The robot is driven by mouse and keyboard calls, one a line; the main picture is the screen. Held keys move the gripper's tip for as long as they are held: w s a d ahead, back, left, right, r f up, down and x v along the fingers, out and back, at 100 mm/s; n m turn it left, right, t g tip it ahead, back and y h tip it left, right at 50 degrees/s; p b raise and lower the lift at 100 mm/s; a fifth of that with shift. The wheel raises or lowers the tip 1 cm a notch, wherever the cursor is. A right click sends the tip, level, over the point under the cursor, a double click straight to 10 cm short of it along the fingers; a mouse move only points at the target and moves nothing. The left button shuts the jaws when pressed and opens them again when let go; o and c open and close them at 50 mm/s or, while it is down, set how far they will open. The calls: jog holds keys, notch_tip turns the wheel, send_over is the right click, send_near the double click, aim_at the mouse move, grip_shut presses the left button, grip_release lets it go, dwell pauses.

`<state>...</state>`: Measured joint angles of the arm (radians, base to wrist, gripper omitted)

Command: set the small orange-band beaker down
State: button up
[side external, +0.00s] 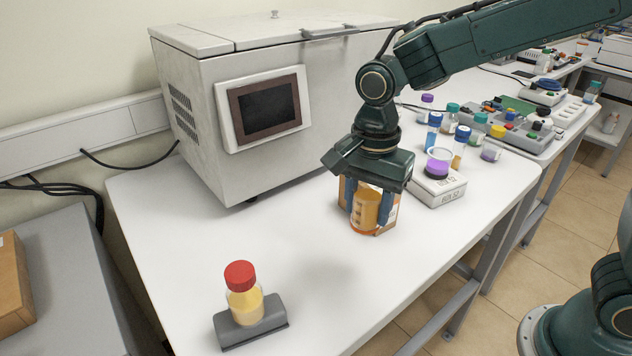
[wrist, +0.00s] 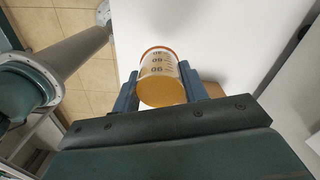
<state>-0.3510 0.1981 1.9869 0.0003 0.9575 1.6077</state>
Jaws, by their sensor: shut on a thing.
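My gripper (side external: 368,208) points down over the white table, right of the middle in the side view. Its two blue fingers are shut on the small orange-band beaker (side external: 363,212), one on each side. In the wrist view the beaker (wrist: 160,74) sits between the fingers (wrist: 158,90), with amber contents, an orange rim and dark graduation numbers. It looks about upright in the side view. Its base is close to the tabletop, but I cannot tell whether it touches. The fingers and a brown box behind partly blur its outline.
The brown box (side external: 389,216) stands right by the beaker. A large white machine (side external: 190,75) stands behind. A red-capped bottle (side external: 243,292) sits in a grey holder (side external: 252,333) at front left. A white scale (side external: 437,188) and several bottles are to the right. The front middle of the table (side external: 340,290) is clear.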

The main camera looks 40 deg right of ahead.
jog(key=shift+f, duration=5.55)
jog(key=shift+f, duration=0.15)
jog(key=o, duration=1.1)
jog(key=shift+c, duration=0.2)
notch_tip(320, 180, up, 12)
jog(key=shift+r, duration=0.1)
jog(key=shift+r, duration=0.1)
